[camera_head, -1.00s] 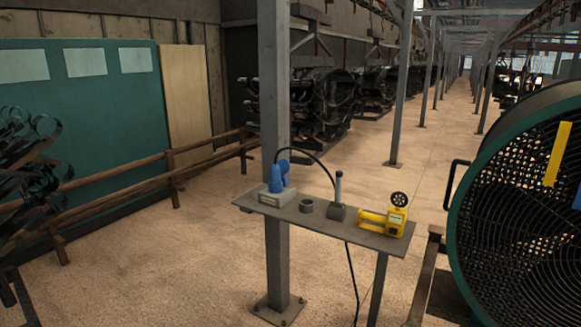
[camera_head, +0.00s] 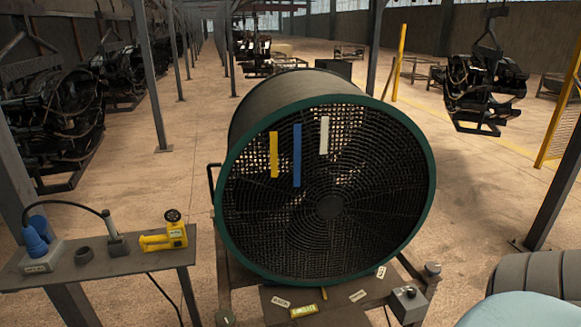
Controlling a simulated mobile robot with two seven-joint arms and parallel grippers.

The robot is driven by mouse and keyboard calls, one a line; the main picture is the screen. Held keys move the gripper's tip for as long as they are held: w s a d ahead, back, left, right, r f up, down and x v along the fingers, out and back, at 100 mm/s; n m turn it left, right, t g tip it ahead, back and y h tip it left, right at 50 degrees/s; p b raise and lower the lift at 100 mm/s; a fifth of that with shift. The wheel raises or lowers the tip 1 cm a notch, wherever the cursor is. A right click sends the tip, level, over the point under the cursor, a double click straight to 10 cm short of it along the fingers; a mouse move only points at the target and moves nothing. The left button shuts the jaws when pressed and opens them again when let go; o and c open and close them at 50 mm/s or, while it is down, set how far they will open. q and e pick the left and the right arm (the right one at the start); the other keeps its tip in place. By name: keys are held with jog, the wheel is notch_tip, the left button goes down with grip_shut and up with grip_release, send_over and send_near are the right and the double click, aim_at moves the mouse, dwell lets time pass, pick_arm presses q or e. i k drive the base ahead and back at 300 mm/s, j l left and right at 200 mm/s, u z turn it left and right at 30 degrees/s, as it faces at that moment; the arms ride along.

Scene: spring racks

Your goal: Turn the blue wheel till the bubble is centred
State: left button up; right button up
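No blue wheel can be made out with certainty. A large drum fan (camera_head: 424,200) with a green rim stands in the middle on a dark base frame (camera_head: 350,309). On the base's front lies a small yellow-green block (camera_head: 303,311), perhaps a level; no bubble can be read on it. A grey box with a knob (camera_head: 409,302) sits at the base's right corner. A pale blue rounded shape (camera_head: 520,311) is cut off at the bottom right; I cannot tell what it is. Neither of my grippers is in view.
A small grey shelf (camera_head: 130,265) at left bears a blue plug-like device (camera_head: 36,241), a dark ring (camera_head: 84,256) and a yellow tool with a black handwheel (camera_head: 165,238). Dark ribbed rolls (camera_head: 530,272) lie at right. Posts stand around; open floor lies right of the fan.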

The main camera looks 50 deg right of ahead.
aim_at(433, 268)
jog(key=z, duration=2.55)
jog(key=u, duration=0.4)
jog(key=i+l+u, duration=0.55)
jog(key=l+u, duration=0.2)
jog(key=i+l, duration=0.15)
jog(key=l, duration=0.2)
jog(key=i+l+u, duration=0.1)
jog(key=l, duration=0.25)
jog(key=i+l, duration=0.15)
jog(key=l, duration=0.2)
jog(key=i+l+u, duration=0.1)
jog(key=l, duration=0.25)
jog(key=i+l, duration=0.15)
jog(key=l, duration=0.2)
jog(key=i+l+u, duration=0.1)
jog(key=l, duration=0.25)
jog(key=i+l, duration=0.1)
jog(key=i, duration=0.1)
